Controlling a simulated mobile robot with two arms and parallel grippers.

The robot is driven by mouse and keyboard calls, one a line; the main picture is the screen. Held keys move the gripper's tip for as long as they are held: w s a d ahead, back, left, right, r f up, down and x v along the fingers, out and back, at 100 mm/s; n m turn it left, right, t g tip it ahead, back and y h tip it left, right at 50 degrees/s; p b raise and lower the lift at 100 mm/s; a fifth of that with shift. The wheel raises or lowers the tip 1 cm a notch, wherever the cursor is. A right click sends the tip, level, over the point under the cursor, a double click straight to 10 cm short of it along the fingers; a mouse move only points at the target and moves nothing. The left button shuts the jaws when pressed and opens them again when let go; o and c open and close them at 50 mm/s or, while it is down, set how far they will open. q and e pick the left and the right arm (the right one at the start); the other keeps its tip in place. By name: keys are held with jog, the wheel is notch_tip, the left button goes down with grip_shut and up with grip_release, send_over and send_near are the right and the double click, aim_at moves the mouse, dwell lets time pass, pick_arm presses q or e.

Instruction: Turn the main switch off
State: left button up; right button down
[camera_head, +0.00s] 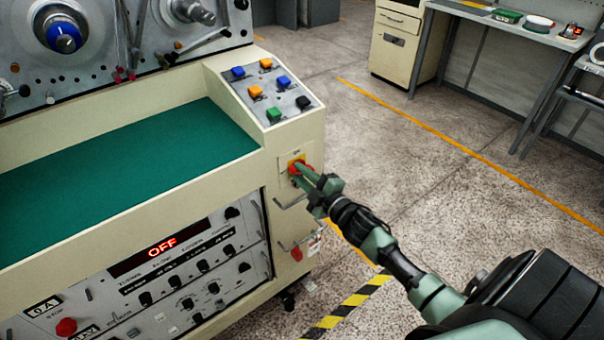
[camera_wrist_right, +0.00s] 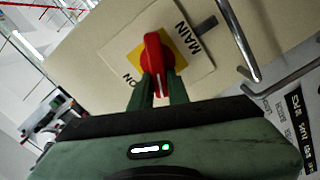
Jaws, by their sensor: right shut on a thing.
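The main switch is a red rotary knob (camera_wrist_right: 154,62) on a yellow square plate with a white label reading "MAIN" and "ON". In the head view the red knob (camera_head: 297,167) sits on the cream end panel of the machine, below the sloped button panel. My right gripper (camera_head: 305,172) reaches it from the lower right. In the wrist view its two green fingers (camera_wrist_right: 157,88) are shut on the lower part of the knob's handle. The display (camera_head: 162,247) on the machine's front reads "OFF" in red. My left gripper is not in view.
A metal handle (camera_wrist_right: 238,48) stands out close beside the switch. Coloured buttons (camera_head: 270,90) sit on the sloped panel above. A second red knob (camera_head: 296,254) is lower on the end panel. A cabinet (camera_head: 397,45) and a workbench stand at the back; the floor between is clear.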

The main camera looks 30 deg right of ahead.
jog(key=n+b, duration=0.1)
jog(key=n, duration=0.1)
jog(key=f+n, duration=0.1)
jog(key=n, duration=0.2)
jog(key=shift+a+b, duration=0.15)
jog(key=shift+b, duration=0.2)
jog(key=shift+n, duration=0.3)
jog(key=c, duration=1.4)
grip_release()
jog(key=shift+o, duration=0.2)
jog(key=s, duration=0.8)
jog(key=shift+d+b, duration=0.3)
